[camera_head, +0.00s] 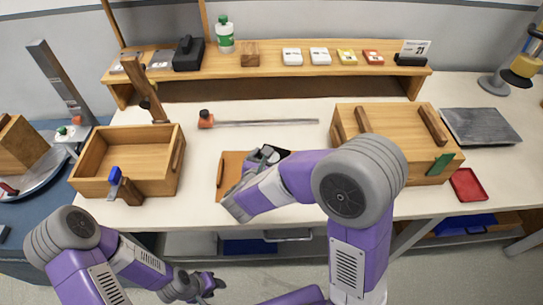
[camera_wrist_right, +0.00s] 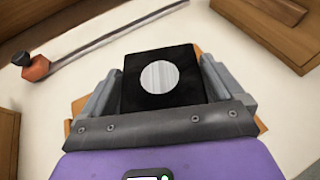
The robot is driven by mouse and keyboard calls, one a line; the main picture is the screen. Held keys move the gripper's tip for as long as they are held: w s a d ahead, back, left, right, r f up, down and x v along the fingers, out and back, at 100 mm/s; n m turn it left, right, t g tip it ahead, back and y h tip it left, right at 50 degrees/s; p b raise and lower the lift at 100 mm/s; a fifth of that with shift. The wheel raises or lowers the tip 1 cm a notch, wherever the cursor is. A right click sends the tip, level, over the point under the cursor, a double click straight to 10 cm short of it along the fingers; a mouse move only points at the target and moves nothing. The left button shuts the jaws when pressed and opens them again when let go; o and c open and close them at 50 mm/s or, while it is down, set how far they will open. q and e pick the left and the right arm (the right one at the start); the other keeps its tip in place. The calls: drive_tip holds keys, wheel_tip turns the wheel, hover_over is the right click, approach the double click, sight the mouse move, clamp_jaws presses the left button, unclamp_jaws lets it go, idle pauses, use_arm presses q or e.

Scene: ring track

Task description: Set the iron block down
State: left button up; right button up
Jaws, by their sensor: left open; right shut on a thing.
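The iron block (camera_wrist_right: 158,78) is black with a pale metallic disc on its face. In the right wrist view it sits between the two grey fingers of my right gripper (camera_wrist_right: 160,95), which is shut on it. In the head view my right gripper (camera_head: 262,158) is over an orange-brown board (camera_head: 229,168) on the table, and my own arm hides much of the block and board. I cannot tell whether the block touches the board. My left gripper (camera_head: 205,287) is open and empty, low in front of the table.
An open wooden box (camera_head: 98,188) stands left of the board and a wooden crate (camera_head: 395,118) right of it. A metal rod with an orange end (camera_head: 206,120) lies behind. A shelf (camera_head: 275,72) with small items runs along the back. A red tray (camera_head: 468,185) lies far right.

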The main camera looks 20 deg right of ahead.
drive_tip(key=shift+f+b, duration=0.55)
drive_tip(key=shift+f, duration=0.85)
drive_tip(key=shift+f, duration=0.1)
drive_tip(key=o, duration=1.7)
drive_tip(key=shift+f, duration=0.15)
